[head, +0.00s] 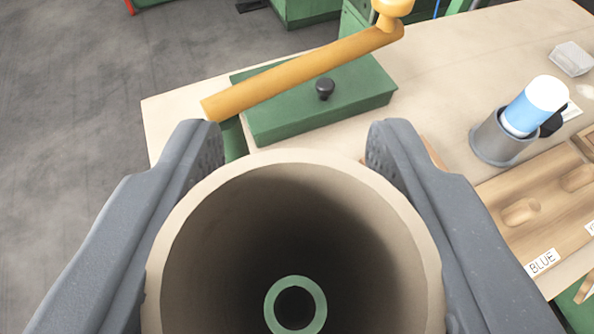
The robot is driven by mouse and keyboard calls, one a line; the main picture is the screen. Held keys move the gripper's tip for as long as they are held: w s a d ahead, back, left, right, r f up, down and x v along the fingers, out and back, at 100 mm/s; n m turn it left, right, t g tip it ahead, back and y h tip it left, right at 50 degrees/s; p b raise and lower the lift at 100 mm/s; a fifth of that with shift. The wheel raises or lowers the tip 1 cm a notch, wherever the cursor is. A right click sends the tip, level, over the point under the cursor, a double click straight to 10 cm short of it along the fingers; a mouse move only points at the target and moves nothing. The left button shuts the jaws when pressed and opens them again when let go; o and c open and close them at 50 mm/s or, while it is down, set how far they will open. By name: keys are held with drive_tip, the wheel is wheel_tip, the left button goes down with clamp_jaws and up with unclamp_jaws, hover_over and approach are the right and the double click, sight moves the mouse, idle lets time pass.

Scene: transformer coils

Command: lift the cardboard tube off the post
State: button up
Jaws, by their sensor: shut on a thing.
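The cardboard tube (297,157) is a wide beige cylinder in the lower middle of the head view, and I look down into its open end. My gripper (296,145) is shut on it, with one dark grey jaw against each side of the rim. Deep inside the tube a green ring with a dark centre (269,305) shows, which looks like the top of the post. It sits near the bottom of the view with the tube around it. The tube's lower end and the post's foot are hidden.
A green box with a black knob (325,88) and a yellow-orange lever (300,72) lie just beyond the tube. To the right stand a grey cup (492,142) with a blue-and-white cylinder (537,104) and a wooden tray labelled BLUE (542,262). Bare floor lies left.

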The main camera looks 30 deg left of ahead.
wheel_tip(320, 180, up, 12)
drive_tip(key=f+p, duration=0.1)
drive_tip(key=p, duration=0.1)
wheel_tip(320, 180, down, 8)
drive_tip(key=p, duration=1.4)
drive_tip(key=shift+r, duration=0.1)
